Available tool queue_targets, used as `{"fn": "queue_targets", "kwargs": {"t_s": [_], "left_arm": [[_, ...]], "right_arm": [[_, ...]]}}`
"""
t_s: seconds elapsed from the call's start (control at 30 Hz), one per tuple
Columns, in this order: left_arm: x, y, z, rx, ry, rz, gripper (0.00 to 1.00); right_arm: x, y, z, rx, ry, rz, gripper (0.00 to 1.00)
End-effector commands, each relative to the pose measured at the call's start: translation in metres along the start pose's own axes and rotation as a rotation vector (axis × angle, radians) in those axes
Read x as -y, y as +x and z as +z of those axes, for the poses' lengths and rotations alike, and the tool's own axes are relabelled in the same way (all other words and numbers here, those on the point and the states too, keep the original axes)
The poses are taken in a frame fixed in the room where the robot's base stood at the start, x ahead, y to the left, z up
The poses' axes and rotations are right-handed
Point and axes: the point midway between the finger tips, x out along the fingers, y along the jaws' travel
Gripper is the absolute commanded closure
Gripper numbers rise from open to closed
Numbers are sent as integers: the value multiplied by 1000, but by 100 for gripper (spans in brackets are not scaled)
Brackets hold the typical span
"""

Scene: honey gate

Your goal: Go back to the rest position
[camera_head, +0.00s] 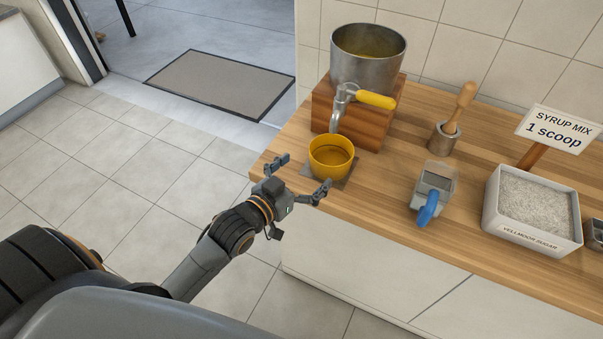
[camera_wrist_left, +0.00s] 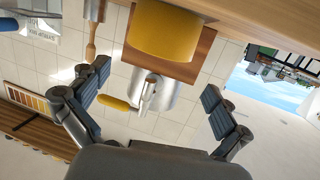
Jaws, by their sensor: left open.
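My left gripper (camera_head: 302,176) is open, with its two fingers spread at the near left edge of the wooden counter. A yellow cup (camera_head: 331,158) stands on a small dark mat just beyond the fingers. I see no contact between them. In the left wrist view the open gripper (camera_wrist_left: 152,100) shows a wide empty gap, with the yellow cup (camera_wrist_left: 163,32) beyond it. The picture there is upside down. My right gripper is in neither view.
A metal pot (camera_head: 368,58) with a yellow-handled tap (camera_head: 375,99) stands on a wooden block (camera_head: 350,118). A scoop with a blue handle (camera_head: 427,210), a honey dipper pot (camera_head: 443,138) and a sugar bin (camera_head: 533,212) stand to the right. Tiled floor (camera_head: 130,190) lies open at left.

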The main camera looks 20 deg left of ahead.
Motion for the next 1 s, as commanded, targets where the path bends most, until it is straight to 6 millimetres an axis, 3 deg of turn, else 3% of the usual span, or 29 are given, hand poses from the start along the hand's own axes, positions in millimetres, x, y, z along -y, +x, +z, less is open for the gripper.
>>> {"fn": "queue_targets", "kwargs": {"t_s": [0.2,0.77,0.87,1.0], "left_arm": [[0,-17,0,0,0,1,0],[-1,-18,1,9,0,-1,0],[-4,-23,12,72,-1,-7,0],[-13,-45,49,291,0,-30,0]], "right_arm": [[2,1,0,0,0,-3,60],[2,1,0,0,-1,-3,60],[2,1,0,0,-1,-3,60],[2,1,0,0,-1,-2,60]]}}
